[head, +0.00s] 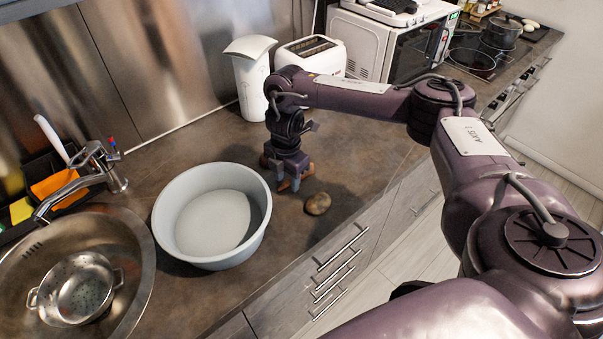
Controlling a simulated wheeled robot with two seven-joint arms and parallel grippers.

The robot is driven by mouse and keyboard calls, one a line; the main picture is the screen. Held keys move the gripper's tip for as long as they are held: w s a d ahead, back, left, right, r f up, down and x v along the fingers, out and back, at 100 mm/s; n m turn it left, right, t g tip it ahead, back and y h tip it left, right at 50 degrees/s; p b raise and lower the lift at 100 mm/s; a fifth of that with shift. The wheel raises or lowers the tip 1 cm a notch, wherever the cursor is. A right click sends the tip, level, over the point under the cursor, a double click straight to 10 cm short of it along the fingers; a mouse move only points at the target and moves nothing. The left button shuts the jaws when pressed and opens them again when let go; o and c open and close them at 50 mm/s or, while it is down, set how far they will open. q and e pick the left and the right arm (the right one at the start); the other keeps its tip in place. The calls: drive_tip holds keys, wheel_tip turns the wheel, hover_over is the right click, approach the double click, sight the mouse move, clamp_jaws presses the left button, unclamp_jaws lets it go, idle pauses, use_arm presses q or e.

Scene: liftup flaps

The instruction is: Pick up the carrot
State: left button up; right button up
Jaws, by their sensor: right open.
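My right gripper (290,178) points down at the counter, just right of the grey basin, with its jaws open. A small orange-brown patch (284,185) shows at its fingertips. It may be part of the carrot, but the gripper hides most of that spot and I cannot be sure. No other carrot shows in the head view. My left gripper is out of view.
A brown potato (317,203) lies right of the gripper near the counter edge. A grey basin (165,226) stands left of it. A sink (137,279) holds a metal colander (76,287). A toaster (311,55) and microwave (388,45) stand behind.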

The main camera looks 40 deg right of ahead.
sight(288, 183)
drive_tip(key=shift+f, duration=0.1)
clamp_jaws()
idle(0.3)
drive_tip(key=shift+r, duration=0.3)
wheel_tip(288, 183, up, 20)
drive_tip(key=p, duration=0.5)
drive_tip(key=shift+f, duration=0.15)
